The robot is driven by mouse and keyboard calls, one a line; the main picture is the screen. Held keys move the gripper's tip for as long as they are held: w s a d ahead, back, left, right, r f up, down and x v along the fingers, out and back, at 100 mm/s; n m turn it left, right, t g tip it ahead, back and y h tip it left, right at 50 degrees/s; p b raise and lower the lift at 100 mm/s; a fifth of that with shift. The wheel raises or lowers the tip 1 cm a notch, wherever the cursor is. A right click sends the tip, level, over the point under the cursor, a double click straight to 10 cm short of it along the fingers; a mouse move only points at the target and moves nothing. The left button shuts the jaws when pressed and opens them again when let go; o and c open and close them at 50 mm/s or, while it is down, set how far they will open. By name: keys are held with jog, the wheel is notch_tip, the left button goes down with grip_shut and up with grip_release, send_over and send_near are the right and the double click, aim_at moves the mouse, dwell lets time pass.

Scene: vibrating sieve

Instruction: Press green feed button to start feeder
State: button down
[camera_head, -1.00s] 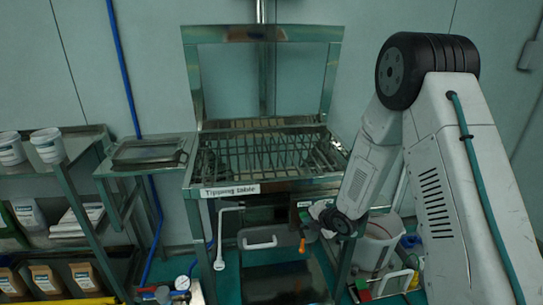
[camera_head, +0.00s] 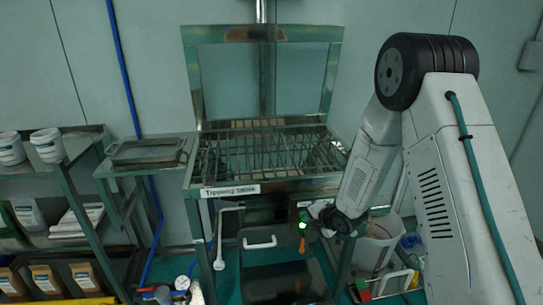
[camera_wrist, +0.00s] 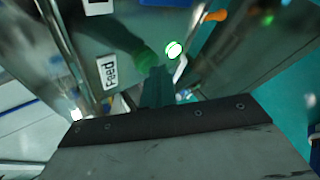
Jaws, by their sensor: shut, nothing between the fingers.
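The green feed button glows bright in the wrist view (camera_wrist: 174,49), just above and right of my fingertips. It also shows as a green light on the front of the tipping table in the head view (camera_head: 303,226). A white "Feed" label (camera_wrist: 107,72) is on the metal panel to the left. My gripper (camera_wrist: 157,75) is shut and empty, with its fingertips close to the lit button. Whether they touch it cannot be told. In the head view my gripper (camera_head: 316,210) is at the table's front right, partly hidden by my wrist.
The tipping table (camera_head: 230,191) with its grate stands in the middle. An orange handle (camera_head: 302,246) is below the light. A white bucket (camera_head: 378,245) stands at right. Shelves with cups and bags are at left.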

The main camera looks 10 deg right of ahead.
jog(key=shift+s, duration=0.2)
jog(key=shift+s, duration=3)
